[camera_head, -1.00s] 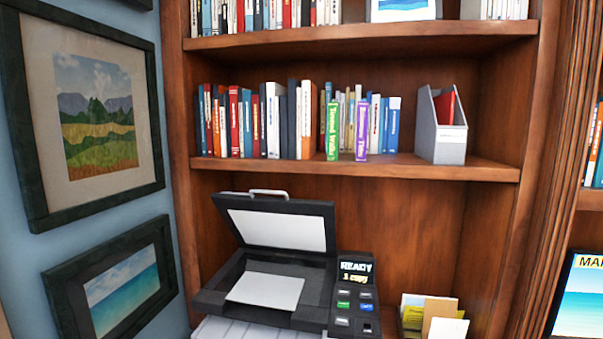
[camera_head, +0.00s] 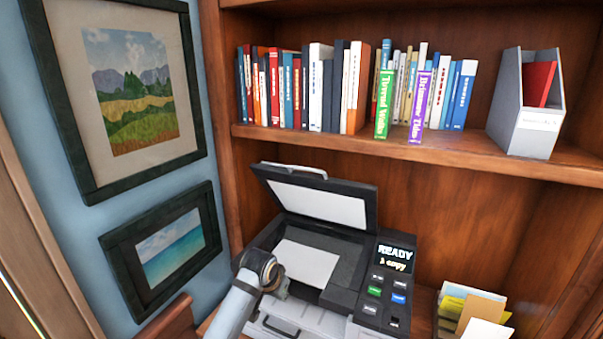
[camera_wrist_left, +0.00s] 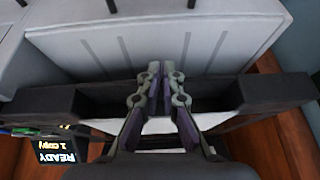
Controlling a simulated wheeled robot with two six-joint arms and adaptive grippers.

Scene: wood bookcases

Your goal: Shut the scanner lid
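The scanner (camera_head: 345,285) stands in the bookcase's lower bay. Its dark lid (camera_head: 372,212) is raised and tilted back, its pale underside facing forward and its metal handle (camera_head: 295,169) at the top edge. A white sheet (camera_head: 305,262) lies on the bed. My left arm reaches in from below, its wrist in front of the scanner's left side; its fingers are not clear in the head view. In the left wrist view my left gripper (camera_wrist_left: 162,76) has its fingertips together with nothing visible between them, over the scanner's dark edge (camera_wrist_left: 255,97). My right gripper is in neither view.
The control panel (camera_head: 388,288) is right of the bed and reads READY. Papers in a holder (camera_head: 470,308) stand farther right. A shelf (camera_head: 420,148) with books and a grey file box (camera_head: 522,110) runs above the lid. Framed pictures (camera_head: 165,245) hang on the left wall.

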